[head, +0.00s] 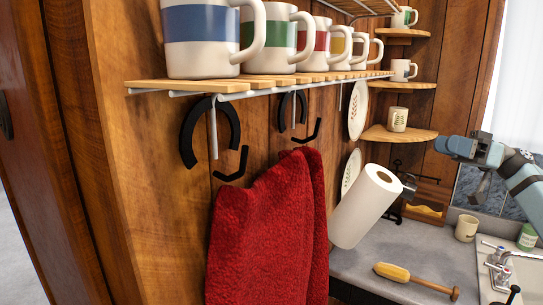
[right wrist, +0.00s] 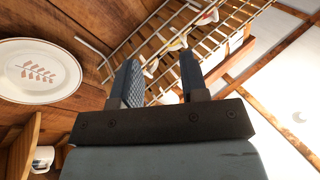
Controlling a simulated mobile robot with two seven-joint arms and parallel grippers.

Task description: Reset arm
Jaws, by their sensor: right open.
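My right arm (head: 522,182) comes in from the right edge of the head view, blue-grey, above the counter. The gripper is open and empty. My left arm and left gripper are not in view.
A paper towel roll (head: 362,212) leans near a red towel (head: 265,230). Several mugs stand on a slatted shelf (head: 215,86). A plate (right wrist: 38,71) hangs near the gripper.

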